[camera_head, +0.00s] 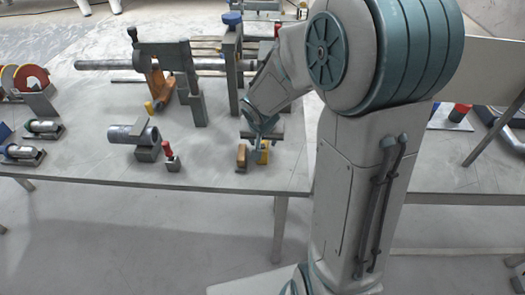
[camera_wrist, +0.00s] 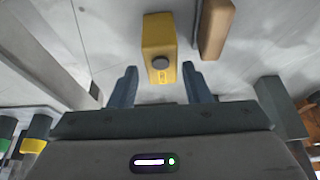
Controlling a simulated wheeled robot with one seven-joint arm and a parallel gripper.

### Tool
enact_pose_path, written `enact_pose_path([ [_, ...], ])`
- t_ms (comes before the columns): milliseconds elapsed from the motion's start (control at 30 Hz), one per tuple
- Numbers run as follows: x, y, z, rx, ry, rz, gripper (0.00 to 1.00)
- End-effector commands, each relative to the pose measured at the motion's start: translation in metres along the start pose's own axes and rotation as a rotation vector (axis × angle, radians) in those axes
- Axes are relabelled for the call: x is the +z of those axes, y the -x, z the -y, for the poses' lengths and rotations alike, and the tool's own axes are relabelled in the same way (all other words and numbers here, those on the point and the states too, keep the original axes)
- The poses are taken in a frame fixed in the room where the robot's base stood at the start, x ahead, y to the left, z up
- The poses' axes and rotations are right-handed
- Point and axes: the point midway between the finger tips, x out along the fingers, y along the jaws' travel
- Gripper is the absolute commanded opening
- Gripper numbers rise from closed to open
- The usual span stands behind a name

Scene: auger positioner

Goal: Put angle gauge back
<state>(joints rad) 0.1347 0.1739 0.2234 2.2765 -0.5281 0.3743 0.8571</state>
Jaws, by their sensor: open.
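A yellow box with a dark round knob (camera_wrist: 158,38), which looks like the angle gauge, stands on the grey table, just ahead of my gripper (camera_wrist: 158,76) in the wrist view. My gripper is open and empty, with one blue-grey finger to each side of the box's near end. I cannot tell whether the fingers touch it. In the head view the yellow box (camera_head: 264,153) shows partly behind my gripper (camera_head: 257,143), near the table's front edge.
A brown block (camera_wrist: 216,28) lies close to the right of the yellow box in the wrist view. In the head view, a red-handled tool in a small block (camera_head: 171,158) and a grey cylinder on a stand (camera_head: 134,136) are to the left. A clamp frame (camera_head: 166,58) with a long bar stands behind.

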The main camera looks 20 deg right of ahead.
Motion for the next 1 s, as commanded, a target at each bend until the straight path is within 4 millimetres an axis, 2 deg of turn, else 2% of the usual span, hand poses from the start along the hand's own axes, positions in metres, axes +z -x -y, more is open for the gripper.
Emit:
enact_pose_path([
  [300,0.002,-0.044,0.002,0.001,0.002,0.003,0.44],
  [600,0.001,-0.048,0.002,0.000,0.002,0.001,0.44],
  [633,0.001,-0.048,0.002,0.000,0.001,0.001,0.41],
  [767,0.001,-0.048,0.002,0.000,0.001,0.001,0.05],
  [833,0.001,-0.048,0.002,0.000,0.001,0.001,0.04],
  [867,0.001,-0.048,0.002,0.000,0.001,0.001,0.00],
  [1000,0.001,-0.047,0.002,0.000,0.001,0.001,0.00],
])
